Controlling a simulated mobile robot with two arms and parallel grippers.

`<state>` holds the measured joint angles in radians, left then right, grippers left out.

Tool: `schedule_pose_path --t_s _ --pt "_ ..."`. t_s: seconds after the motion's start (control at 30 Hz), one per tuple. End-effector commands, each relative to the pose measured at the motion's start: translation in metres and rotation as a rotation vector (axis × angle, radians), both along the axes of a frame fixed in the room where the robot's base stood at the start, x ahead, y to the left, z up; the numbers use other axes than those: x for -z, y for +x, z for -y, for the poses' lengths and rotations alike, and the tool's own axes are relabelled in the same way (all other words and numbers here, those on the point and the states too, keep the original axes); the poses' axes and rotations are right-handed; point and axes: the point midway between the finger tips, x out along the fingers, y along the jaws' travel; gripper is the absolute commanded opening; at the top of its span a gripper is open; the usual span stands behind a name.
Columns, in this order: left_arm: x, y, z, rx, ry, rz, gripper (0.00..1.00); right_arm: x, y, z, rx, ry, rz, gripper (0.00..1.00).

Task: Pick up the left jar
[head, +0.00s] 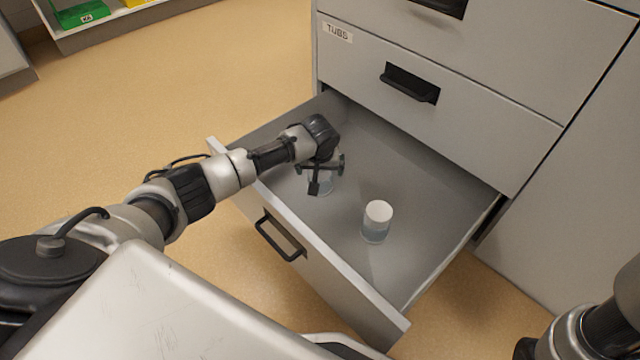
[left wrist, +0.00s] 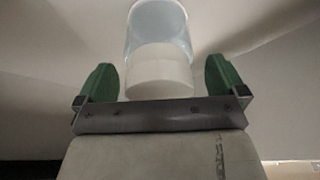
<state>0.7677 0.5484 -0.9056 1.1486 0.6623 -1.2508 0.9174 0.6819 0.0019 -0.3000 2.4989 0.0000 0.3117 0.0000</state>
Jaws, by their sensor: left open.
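The left jar (head: 329,184) stands in the open drawer (head: 375,285), mostly hidden under my left gripper (head: 323,176) in the head view. In the left wrist view the left jar (left wrist: 160,70) shows a white lid and a clear, pale body. It lies between the two green fingers of my left gripper (left wrist: 161,76), with a visible gap on each side. The gripper is open and not closed on it. A second jar (head: 377,222) with a white lid and clear body stands to the right in the same drawer. My right gripper is out of view.
The drawer belongs to a grey cabinet (head: 470,125) with closed drawers above, one labelled TUBS. The drawer's walls surround both jars. Its floor is otherwise bare. A low shelf (head: 115,22) with a green box (head: 82,14) stands far off at the upper left.

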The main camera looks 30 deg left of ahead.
Motion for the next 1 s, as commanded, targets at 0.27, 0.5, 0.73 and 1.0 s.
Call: schedule_pose_path --t_s 0.27,0.5,0.73,1.0 --pt "0.0148 0.0039 -0.0017 0.0 -0.001 0.0 1.0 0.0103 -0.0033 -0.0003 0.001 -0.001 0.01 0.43" --pt "0.0142 0.0038 -0.0016 0.0 0.0 -0.001 0.86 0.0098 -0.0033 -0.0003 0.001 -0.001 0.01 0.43" --pt "0.0144 0.0037 -0.0017 0.0 0.0 -0.001 0.51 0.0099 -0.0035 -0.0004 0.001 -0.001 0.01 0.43" --pt "0.0132 0.0038 -0.0016 0.0 0.0 -0.001 0.49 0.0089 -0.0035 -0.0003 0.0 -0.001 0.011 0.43"
